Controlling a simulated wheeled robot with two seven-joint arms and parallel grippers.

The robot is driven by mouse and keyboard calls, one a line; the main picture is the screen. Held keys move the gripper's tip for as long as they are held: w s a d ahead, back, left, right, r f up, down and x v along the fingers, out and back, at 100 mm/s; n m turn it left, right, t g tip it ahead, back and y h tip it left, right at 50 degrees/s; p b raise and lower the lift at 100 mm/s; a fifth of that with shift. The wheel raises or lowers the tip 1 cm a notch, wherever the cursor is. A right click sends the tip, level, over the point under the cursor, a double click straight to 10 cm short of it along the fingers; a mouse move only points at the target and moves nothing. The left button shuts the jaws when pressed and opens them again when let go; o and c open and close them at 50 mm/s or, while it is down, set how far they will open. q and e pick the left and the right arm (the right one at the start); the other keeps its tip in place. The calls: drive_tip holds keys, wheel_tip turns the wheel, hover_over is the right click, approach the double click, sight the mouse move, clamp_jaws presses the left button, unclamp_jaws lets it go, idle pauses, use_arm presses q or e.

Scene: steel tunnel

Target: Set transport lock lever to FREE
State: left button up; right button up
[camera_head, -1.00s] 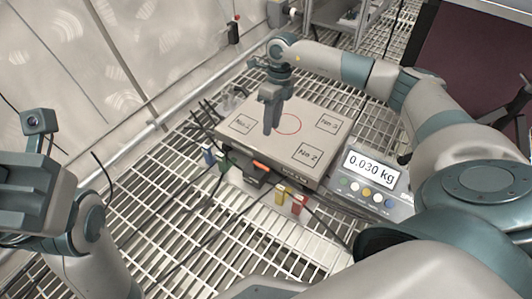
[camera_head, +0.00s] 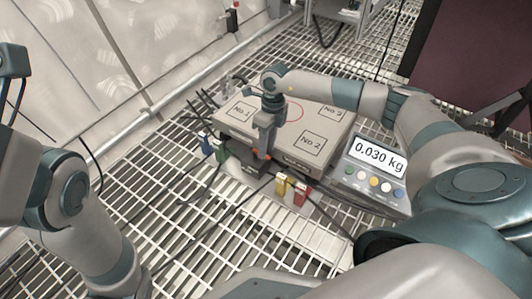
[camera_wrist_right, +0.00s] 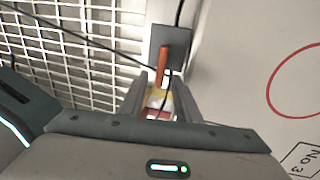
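The lever is a short orange-red bar (camera_wrist_right: 162,65) on a dark plate (camera_wrist_right: 158,40) in the right wrist view. In the head view, a dark block (camera_head: 243,166) stands at the front edge of the grey weighing platform (camera_head: 322,122), and the orange is mostly hidden by my gripper. My right gripper (camera_head: 263,152) points down at that block. In the right wrist view its two fingers (camera_wrist_right: 160,98) are apart, the lever's near end lying around the gap between their tips; contact cannot be told. My left arm shows at the left; its fingers are out of frame.
A display unit (camera_head: 377,157) reading 0.030 kg, with coloured buttons, stands right of the platform. Yellow and red tabs (camera_head: 291,189) and blue and green tabs (camera_head: 213,148) sit near the block. Cables cross the grating floor (camera_head: 200,240). A pale wall (camera_head: 110,60) bounds the left.

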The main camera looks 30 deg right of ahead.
drive_tip(key=shift+a+f, duration=0.1)
drive_tip(key=shift+f, duration=0.55)
clamp_jaws()
